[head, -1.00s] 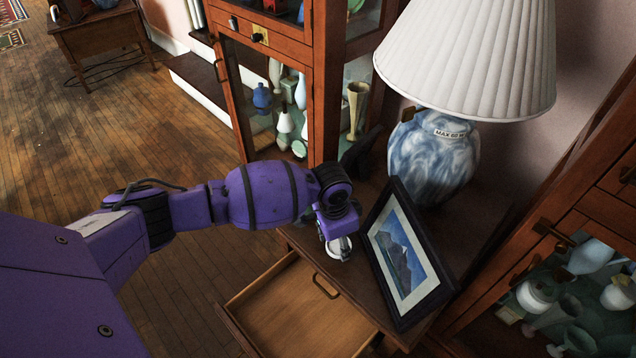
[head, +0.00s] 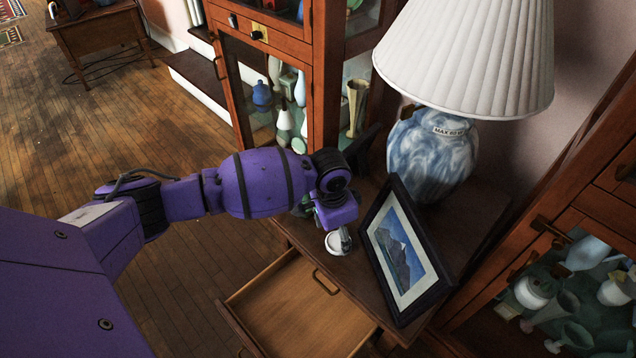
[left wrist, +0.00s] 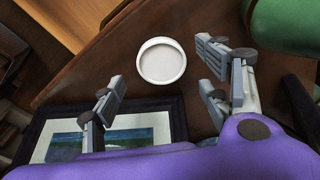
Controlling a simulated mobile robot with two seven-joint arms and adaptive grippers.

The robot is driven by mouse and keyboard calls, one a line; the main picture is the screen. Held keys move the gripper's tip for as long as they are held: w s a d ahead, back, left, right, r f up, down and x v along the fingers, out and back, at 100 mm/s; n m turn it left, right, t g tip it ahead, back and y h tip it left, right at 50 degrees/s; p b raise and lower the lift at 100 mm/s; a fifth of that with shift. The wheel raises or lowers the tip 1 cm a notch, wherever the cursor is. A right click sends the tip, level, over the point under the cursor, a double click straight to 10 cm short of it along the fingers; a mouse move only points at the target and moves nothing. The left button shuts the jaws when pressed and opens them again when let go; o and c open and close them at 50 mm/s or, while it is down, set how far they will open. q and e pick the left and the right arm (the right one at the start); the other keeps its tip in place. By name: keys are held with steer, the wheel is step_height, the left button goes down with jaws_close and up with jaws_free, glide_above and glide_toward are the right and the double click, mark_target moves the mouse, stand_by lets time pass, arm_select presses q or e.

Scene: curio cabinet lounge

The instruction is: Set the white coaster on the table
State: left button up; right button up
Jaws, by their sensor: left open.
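The white coaster (head: 336,244) is a small round disc with a raised rim. It lies flat on the dark wooden table (head: 470,215), near the edge above the open drawer. It also shows whole in the left wrist view (left wrist: 162,62), with bare tabletop around it. My left gripper (head: 344,236) is just above the coaster, pointing down. In the left wrist view its fingers (left wrist: 162,74) are spread wide, with nothing between them and the coaster apart from them. My right gripper is in neither view.
A framed mountain picture (head: 403,252) leans close to the right of my left gripper. A blue-and-white lamp (head: 432,155) stands behind it. The drawer (head: 290,305) below is open and looks empty. A green object (left wrist: 285,25) is close by the fingers. Glass cabinets stand on both sides.

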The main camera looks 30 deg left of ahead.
mark_target(333, 244)
arm_select(q)
step_height(333, 244, up, 9)
steer(key=p, duration=0.1)
steer(key=shift+s+a, duration=0.3)
